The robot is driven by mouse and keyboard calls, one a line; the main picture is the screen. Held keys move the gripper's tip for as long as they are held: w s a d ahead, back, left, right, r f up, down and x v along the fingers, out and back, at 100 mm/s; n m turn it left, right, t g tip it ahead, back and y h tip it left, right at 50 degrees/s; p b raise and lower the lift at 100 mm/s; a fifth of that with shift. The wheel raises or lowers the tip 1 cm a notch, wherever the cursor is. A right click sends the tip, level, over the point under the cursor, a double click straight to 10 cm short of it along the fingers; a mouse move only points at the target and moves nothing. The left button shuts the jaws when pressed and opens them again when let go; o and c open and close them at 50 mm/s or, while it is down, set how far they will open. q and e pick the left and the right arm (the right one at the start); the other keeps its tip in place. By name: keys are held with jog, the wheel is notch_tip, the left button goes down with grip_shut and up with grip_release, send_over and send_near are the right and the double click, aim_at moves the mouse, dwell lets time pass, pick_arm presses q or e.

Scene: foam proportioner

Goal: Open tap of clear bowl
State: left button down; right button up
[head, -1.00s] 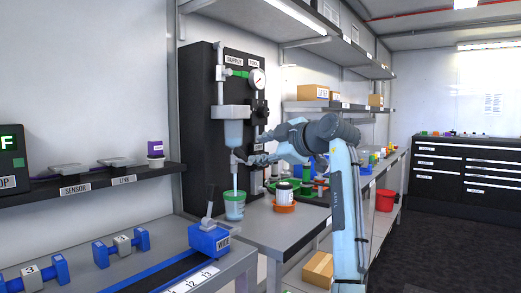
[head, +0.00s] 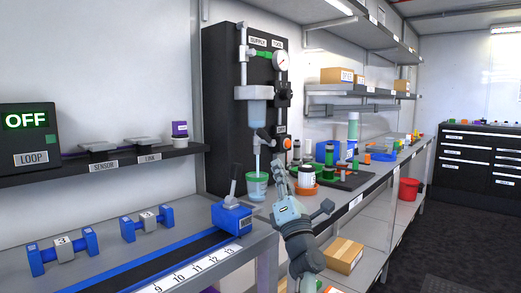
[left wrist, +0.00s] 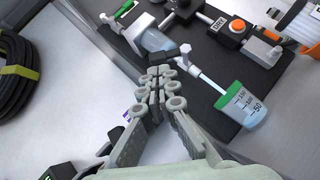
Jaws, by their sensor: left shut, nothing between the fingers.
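The clear bowl (head: 257,113) hangs on the black panel under a grey cap, and it also shows in the left wrist view (left wrist: 155,40). Its tap (head: 262,138) is just below, with a dark part beside it; the tap also shows in the left wrist view (left wrist: 186,52). A pale straight line runs from the tap down to a green-banded cup (head: 257,188); I cannot tell if it is tube or liquid. My left gripper (head: 280,160) is shut and empty, right of the tap and cup. In the left wrist view its fingertips (left wrist: 160,72) appear close to the tap; contact is unclear.
A pressure gauge (head: 280,61) and green valve (head: 263,54) sit on the upper panel. An orange-based jar (head: 305,178) stands right of the cup. A blue block with a lever (head: 232,217) is at the bench's front. A red bin (head: 409,191) stands farther right.

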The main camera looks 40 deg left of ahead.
aim_at(266, 138)
pick_arm(q)
jog(key=w+a+r+n+g+p, duration=0.1)
jog(key=w+a+r+p, duration=0.1)
jog(key=a, duration=0.6)
jog(key=shift+w+r+n+y, duration=0.4)
jog(key=shift+w+r, duration=0.2)
jog(key=shift+r, duration=0.65)
pick_arm(e)
jog(key=shift+s+a+f, duration=0.1)
jog(key=shift+f, duration=1.1)
jog(key=shift+s+a+f, duration=0.1)
jog(key=shift+f, duration=1.1)
